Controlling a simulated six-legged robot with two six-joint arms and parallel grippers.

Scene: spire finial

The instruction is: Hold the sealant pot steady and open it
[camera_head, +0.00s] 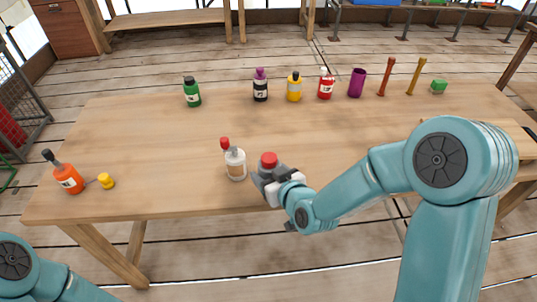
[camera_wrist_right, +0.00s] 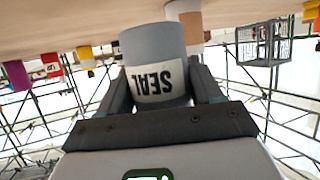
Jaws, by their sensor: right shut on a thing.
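The sealant pot is a small grey pot with a red lid (camera_head: 268,159), near the front edge of the table in the head view. Its grey body (camera_wrist_right: 152,42) and a white label reading SEAL, upside down, show in the right wrist view. My right gripper (camera_head: 271,182) is shut on the pot, with one finger on either side of it in the wrist view. The gripper hides much of the pot's body in the head view. I cannot tell if the pot touches the table. My left gripper is out of view; only part of my left arm shows at bottom left.
A white bottle with a red cap (camera_head: 235,164) stands close left of the pot on the wooden table (camera_head: 150,140). An orange bottle (camera_head: 68,179) and a yellow piece (camera_head: 106,181) are at far left. Several bottles, a purple cup (camera_head: 357,83) and two sticks line the back.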

